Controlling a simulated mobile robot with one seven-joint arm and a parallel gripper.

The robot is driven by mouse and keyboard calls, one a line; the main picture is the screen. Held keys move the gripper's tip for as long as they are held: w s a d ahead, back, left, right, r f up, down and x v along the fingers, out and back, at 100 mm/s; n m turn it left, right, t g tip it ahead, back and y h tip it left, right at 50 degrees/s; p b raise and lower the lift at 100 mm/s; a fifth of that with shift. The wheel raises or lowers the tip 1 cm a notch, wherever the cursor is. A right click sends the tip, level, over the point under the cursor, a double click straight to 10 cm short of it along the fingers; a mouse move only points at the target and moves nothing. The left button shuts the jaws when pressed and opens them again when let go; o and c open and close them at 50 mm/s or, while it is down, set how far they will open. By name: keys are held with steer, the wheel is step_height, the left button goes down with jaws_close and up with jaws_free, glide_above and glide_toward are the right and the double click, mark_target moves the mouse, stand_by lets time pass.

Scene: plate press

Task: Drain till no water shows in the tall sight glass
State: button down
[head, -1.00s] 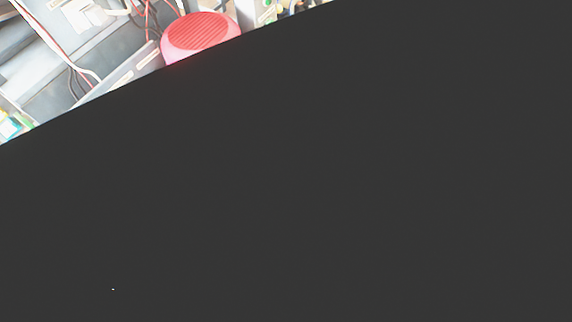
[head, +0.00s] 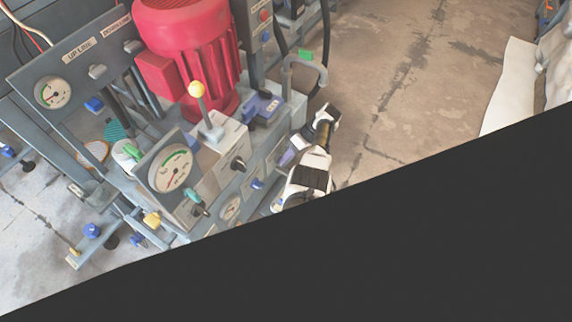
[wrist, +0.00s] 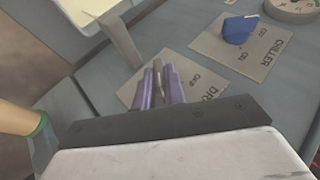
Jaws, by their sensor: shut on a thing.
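My gripper (wrist: 160,90) shows in the wrist view with its purple fingers closed on a slim grey-brown valve lever (wrist: 158,70). The lever stands over a beige label plate (wrist: 128,92) whose visible lettering starts with "DR"; my gripper hides the rest. In the head view my gripper (head: 287,157) is at the right side of the grey machine (head: 285,122). At the left edge of the wrist view is an amber cylinder with a green band and a clear part below (wrist: 42,145). I cannot tell whether it is the tall sight glass, and no water level is readable.
A blue knob (wrist: 238,30) sits on the "CHILLER" plate (wrist: 262,50), right of my gripper. A red motor (head: 195,50), a yellow-topped lever (head: 197,90) and a large gauge (head: 171,171) crowd the machine. Floor (head: 400,100) is clear at right. A dark shape covers the lower head view.

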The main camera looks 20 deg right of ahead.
steer(key=shift+f+g+y+b, duration=0.1)
steer(key=shift+g+y+b, duration=0.3)
steer(key=shift+b, duration=0.8)
steer(key=c, duration=1.5)
jaws_free()
steer(key=shift+o, duration=0.2)
